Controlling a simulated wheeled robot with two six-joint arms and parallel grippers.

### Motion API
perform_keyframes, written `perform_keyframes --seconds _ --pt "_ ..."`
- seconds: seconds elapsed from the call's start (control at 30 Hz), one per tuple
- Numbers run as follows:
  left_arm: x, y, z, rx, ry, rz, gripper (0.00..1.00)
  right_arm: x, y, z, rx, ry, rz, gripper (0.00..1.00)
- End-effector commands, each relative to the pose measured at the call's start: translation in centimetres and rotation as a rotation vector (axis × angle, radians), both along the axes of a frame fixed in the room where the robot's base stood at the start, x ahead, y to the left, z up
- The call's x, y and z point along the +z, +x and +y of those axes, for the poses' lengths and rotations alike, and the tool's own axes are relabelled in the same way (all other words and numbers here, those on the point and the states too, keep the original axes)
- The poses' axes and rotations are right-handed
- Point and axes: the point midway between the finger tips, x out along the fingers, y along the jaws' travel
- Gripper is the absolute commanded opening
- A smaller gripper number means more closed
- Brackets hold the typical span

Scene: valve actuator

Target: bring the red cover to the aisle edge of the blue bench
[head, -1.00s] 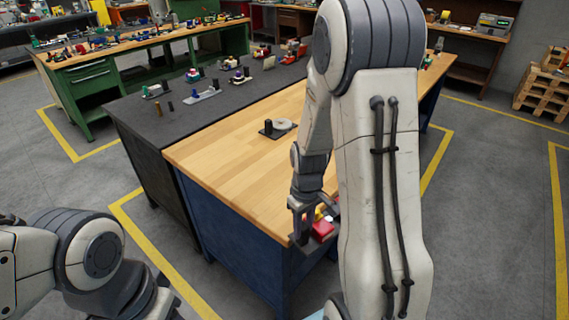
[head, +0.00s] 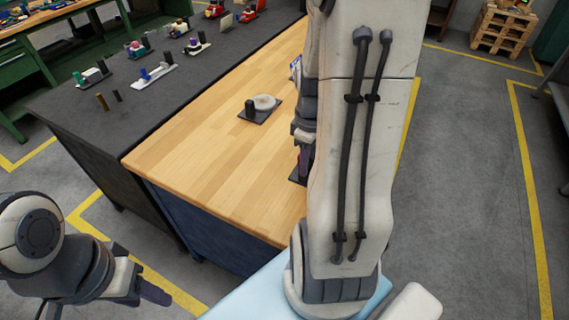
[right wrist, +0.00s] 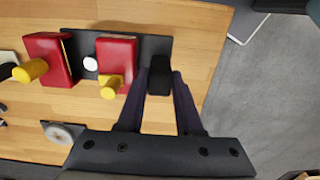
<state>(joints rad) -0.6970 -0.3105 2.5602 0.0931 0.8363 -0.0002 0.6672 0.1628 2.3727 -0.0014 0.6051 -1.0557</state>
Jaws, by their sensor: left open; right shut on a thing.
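The blue bench (head: 226,178) has a wooden top and a blue body. In the right wrist view, a dark base plate (right wrist: 76,40) lies on the wood near the bench edge. It bears two red parts, one (right wrist: 117,62) close to my gripper and one (right wrist: 48,58) further left, each with a yellow piece. I cannot tell which is the red cover. My right gripper (right wrist: 160,78) is shut on a black post at the plate's right end. In the head view my arm hides the red parts. My left gripper (head: 150,292) is open and empty, off the bench at lower left.
A small plate with a black post and grey disc (head: 264,103) stands mid-bench. A dark bench (head: 70,110) with several small fixtures adjoins on the left. Grey aisle floor (head: 460,190) with yellow lines lies to the right. Pallets (head: 501,30) stand at the back.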

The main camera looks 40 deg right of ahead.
Motion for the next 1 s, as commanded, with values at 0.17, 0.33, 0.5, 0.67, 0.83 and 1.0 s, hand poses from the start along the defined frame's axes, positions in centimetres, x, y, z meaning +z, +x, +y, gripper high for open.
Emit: perform_keyframes --seconds 0.17,0.33,0.5,0.67,0.83,1.0 --pt "1.0 0.0 0.0 0.001 0.0 0.0 0.5 -2.3 4.3 0.4 0.008 0.001 0.003 0.0" --pt "1.5 0.0 0.0 0.001 0.0 0.0 0.5 -4.0 7.1 0.5 0.006 0.0 0.0 0.0" --pt "1.7 0.0 0.0 0.001 0.0 0.0 0.5 -4.8 8.0 0.6 0.003 0.0 0.0 0.0" --pt "2.3 0.0 0.0 0.001 0.0 0.0 0.5 -7.0 7.9 0.6 0.003 0.002 0.004 0.0" --pt "2.5 0.0 0.0 0.002 0.0 0.0 0.5 -8.6 8.0 0.5 0.003 -0.001 0.0 0.0" --pt "2.5 0.0 0.0 0.001 0.0 0.0 0.5 -8.7 8.0 0.5 0.003 -0.002 -0.003 0.0"
